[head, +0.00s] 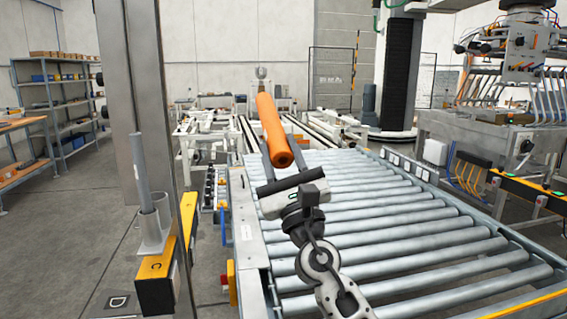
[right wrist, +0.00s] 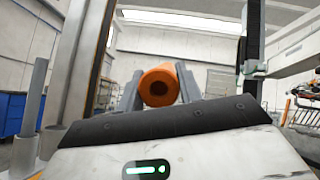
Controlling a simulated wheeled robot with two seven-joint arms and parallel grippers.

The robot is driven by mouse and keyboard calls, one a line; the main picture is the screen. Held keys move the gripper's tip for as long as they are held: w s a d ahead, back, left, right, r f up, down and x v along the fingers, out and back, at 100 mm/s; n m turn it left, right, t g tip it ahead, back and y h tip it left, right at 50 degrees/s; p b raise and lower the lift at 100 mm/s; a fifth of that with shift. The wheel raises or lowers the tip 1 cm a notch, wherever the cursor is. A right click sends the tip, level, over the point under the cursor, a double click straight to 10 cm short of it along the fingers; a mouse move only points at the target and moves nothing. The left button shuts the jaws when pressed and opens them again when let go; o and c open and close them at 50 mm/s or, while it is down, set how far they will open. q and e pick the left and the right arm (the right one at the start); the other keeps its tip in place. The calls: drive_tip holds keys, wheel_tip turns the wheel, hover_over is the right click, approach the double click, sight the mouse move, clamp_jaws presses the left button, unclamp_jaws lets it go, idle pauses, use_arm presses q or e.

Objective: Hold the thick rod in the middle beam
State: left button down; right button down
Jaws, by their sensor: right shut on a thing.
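In the right wrist view the rod (right wrist: 158,86) shows end-on between the two fingers (right wrist: 160,92). I cannot tell which structure is the middle beam. My left gripper is not in view.
A roller conveyor (head: 390,237) lies under my right arm. A tall grey column (head: 135,70) stands at left, with a thin grey rod (head: 141,170) upright in a holder beside it. Shelves (head: 62,92) stand far left. Machinery (head: 500,60) stands at right.

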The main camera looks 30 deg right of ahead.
drive_tip(key=shift+w+d+b, duration=0.25)
drive_tip(key=shift+w+b, duration=0.3)
drive_tip(key=shift+w, duration=0.5)
drive_tip(key=shift+w+d+b, duration=0.15)
drive_tip(key=shift+w+b, duration=0.2)
drive_tip(key=shift+w, duration=0.3)
drive_tip(key=shift+w+d+b, duration=0.15)
drive_tip(key=shift+w+b, duration=0.3)
drive_tip(key=shift+w, duration=0.15)
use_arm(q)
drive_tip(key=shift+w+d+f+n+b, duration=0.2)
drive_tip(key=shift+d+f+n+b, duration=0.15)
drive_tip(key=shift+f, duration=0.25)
use_arm(e)
drive_tip(key=shift+w+d+r, duration=0.1)
drive_tip(key=shift+w, duration=0.45)
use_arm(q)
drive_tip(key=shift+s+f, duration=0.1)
